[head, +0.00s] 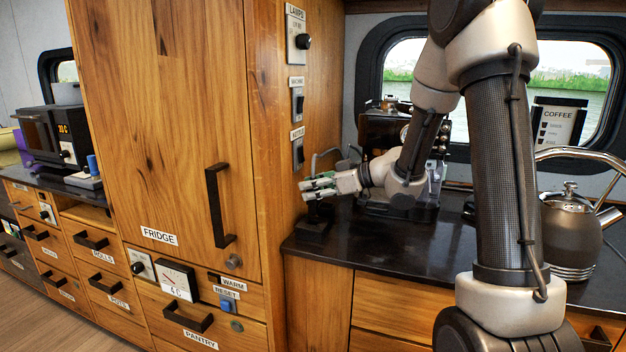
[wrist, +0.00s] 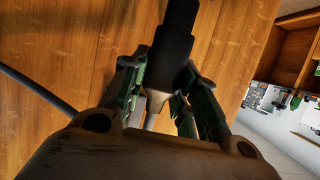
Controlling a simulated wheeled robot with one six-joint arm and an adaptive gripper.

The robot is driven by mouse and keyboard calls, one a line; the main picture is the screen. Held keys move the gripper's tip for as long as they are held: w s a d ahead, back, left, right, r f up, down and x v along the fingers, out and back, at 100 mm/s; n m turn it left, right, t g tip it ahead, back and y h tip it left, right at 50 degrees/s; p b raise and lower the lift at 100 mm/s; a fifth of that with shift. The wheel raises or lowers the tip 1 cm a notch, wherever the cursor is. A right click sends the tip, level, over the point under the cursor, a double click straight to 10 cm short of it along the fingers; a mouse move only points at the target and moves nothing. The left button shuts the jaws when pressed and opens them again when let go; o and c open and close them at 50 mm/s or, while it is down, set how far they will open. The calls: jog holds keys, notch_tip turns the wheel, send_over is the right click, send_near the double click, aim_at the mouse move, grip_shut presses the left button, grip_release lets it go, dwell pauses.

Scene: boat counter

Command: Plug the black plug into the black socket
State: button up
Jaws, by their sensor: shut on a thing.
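My gripper (head: 318,186) is at the left end of the dark counter, close to the side of the wooden fridge cabinet. In the wrist view, its green-padded fingers (wrist: 163,95) are shut on the black plug (wrist: 172,55). The plug is a dark cylinder, with a paler tapered part between the fingers. It points away from the palm, and its far end runs out of the picture's top. In the head view the fingers mostly hide the plug. A dark upright piece (head: 315,215) stands just below the fingers; I cannot tell whether it is the socket.
A coffee machine (head: 378,135) stands right behind my gripper, and a kettle (head: 570,235) stands at the right. A grey cable (wrist: 38,95) crosses the left of the wrist view. The front middle of the counter (head: 420,240) is clear.

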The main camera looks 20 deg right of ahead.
aim_at(318, 205)
jog(key=shift+f, duration=0.75)
jog(key=shift+f, duration=2)
dwell(0.5)
jog(key=o, duration=1.1)
jog(key=v, duration=1.2)
